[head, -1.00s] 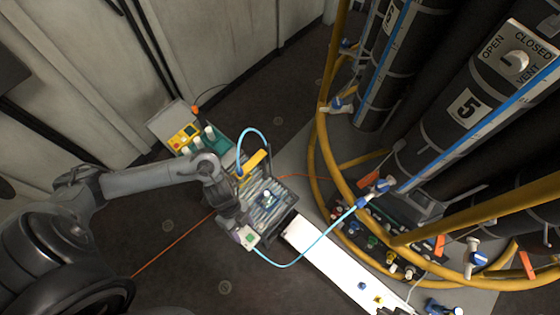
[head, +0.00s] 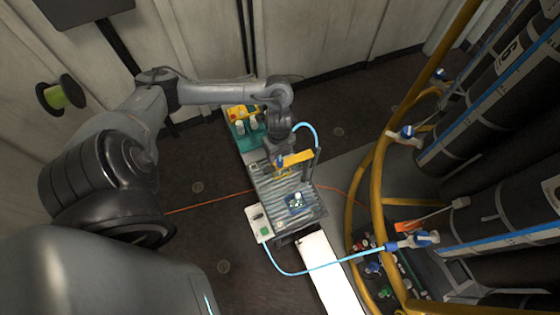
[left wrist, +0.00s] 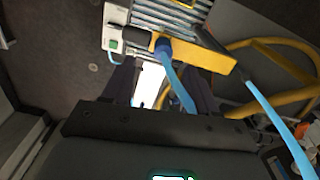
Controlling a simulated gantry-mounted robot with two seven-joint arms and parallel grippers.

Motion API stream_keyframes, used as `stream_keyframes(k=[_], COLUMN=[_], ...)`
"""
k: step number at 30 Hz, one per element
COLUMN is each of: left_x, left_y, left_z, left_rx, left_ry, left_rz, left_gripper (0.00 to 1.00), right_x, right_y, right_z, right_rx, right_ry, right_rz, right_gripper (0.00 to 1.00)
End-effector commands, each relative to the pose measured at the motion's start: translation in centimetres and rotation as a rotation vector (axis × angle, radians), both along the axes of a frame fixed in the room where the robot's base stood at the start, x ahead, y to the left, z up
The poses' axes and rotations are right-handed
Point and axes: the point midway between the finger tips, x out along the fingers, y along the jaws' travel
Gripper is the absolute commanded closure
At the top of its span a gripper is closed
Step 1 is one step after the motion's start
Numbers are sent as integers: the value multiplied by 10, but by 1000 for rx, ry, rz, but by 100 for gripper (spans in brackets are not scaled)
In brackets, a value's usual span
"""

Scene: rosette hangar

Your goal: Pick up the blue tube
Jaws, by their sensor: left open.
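A light-blue tube (head: 308,127) arches up behind the ribbed crate, beside the yellow bar (head: 296,158). In the left wrist view a blue tube (left wrist: 182,92) hangs from a darker blue end piece (left wrist: 163,47) at the yellow bar (left wrist: 208,55). My left gripper (head: 279,158) is above the bar's left end, pointing down. In the left wrist view its dark fingers (left wrist: 160,88) are apart, with the tube in sight between them. I cannot tell how deep the tube lies between them. My right gripper is not in view.
The ribbed crate (head: 275,196) holds a small blue-white part (head: 297,201). A white box (head: 259,224) stands beside it; another light-blue hose (head: 300,272) runs from there to a valve (head: 410,242). Yellow rails (head: 378,190) and dark cylinders stand right.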

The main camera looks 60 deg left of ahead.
Motion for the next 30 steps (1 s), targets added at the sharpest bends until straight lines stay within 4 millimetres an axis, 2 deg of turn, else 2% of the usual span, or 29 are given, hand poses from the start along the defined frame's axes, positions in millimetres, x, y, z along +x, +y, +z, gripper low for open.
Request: stream_keyframes(k=[12,23,30], left_x=[3,4,4], left_y=[2,2,2], left_z=[-45,-52,-52], left_rx=[-1,0,0], left_ry=[1,0,0], left_rz=[2,0,0], left_gripper=[42,42,77], right_x=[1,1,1], right_y=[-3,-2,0], right_z=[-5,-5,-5], right_rx=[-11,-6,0], right_ry=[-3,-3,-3], right_rz=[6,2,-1], right_gripper=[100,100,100])
